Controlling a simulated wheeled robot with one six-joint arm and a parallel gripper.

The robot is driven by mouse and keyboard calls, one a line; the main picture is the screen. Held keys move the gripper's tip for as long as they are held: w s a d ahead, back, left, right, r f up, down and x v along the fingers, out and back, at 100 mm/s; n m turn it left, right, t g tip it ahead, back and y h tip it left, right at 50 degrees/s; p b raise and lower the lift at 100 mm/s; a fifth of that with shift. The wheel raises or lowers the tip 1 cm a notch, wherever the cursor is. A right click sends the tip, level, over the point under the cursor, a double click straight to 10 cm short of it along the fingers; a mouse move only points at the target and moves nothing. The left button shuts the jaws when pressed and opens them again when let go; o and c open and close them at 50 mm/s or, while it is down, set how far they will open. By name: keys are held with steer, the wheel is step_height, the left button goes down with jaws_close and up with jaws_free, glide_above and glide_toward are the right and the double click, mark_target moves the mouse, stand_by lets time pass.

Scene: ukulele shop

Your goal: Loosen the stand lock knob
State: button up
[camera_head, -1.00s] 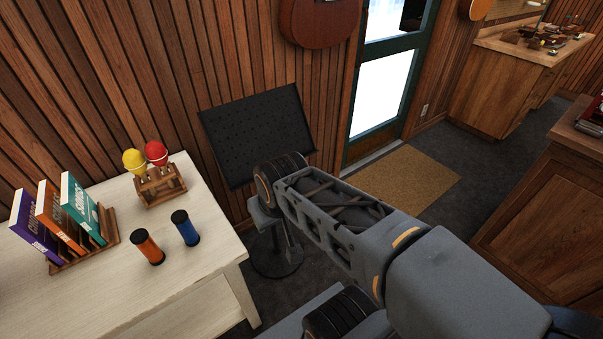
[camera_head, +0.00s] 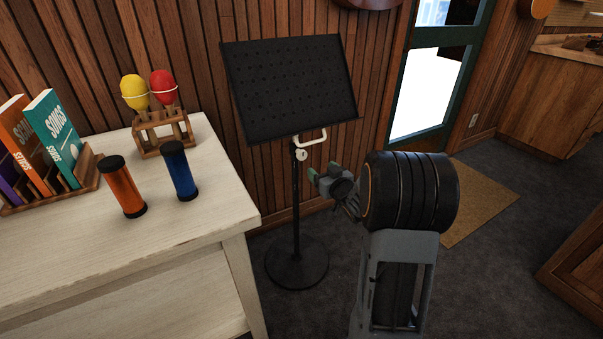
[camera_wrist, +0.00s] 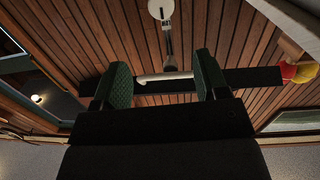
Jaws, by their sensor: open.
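The black music stand (camera_head: 296,215) stands upright against the slatted wall, its perforated desk (camera_head: 290,85) tilted. A small pale round knob (camera_head: 301,155) sits at the top of its pole, just below a white bent handle (camera_head: 312,138). My gripper (camera_head: 323,174) is open and empty, a little right of and below the knob, apart from it. In the wrist view, my two green-padded fingers (camera_wrist: 163,80) are spread, and the white handle (camera_wrist: 165,77) shows between them, farther off. A white disc with dark lettering (camera_wrist: 160,10), probably the knob, is at the top edge.
A pale wooden table (camera_head: 200,225) at left holds a red and a yellow maraca (camera_head: 163,88) in a rack, an orange (camera_head: 125,187) and a blue shaker (camera_head: 180,170), and books. Dark floor (camera_head: 470,275) is clear at right, near a tan mat (camera_head: 485,200).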

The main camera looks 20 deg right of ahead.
mark_target(303, 157)
steer(key=shift+y, duration=0.5)
steer(key=w+b, duration=0.1)
steer(key=w, duration=0.3)
steer(key=w+a+f+b, duration=0.1)
steer(key=w, duration=0.4)
steer(key=w+f+b, duration=0.1)
steer(key=w, duration=0.3)
steer(key=shift+w+a+b, duration=0.2)
steer(key=shift+w+b, duration=0.2)
steer(key=c, duration=0.9)
